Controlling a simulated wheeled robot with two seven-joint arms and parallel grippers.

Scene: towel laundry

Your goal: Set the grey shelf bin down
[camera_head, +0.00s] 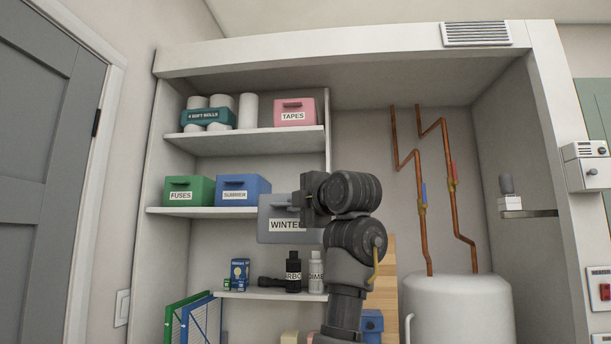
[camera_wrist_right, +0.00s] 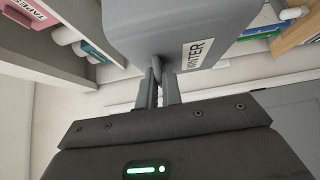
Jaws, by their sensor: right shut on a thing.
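The grey shelf bin (camera_head: 272,231), labelled WINTER, is held by my right gripper (camera_head: 301,207) at its right side in the head view. It hangs in front of the shelves, to the right of the blue bin on the middle shelf. In the right wrist view the grey bin (camera_wrist_right: 165,25) fills the upper middle. The right gripper's fingers (camera_wrist_right: 160,92) are closed on a handle at the bin's front. Whether the bin touches the shelf cannot be told. My left gripper is not in view.
The middle shelf (camera_head: 180,211) holds a green FUSES bin (camera_head: 187,190) and a blue SUMMER bin (camera_head: 243,189). A pink TAPES bin (camera_head: 295,111) stands on the upper shelf. A white tank (camera_head: 458,310) and copper pipes (camera_head: 421,190) are at right.

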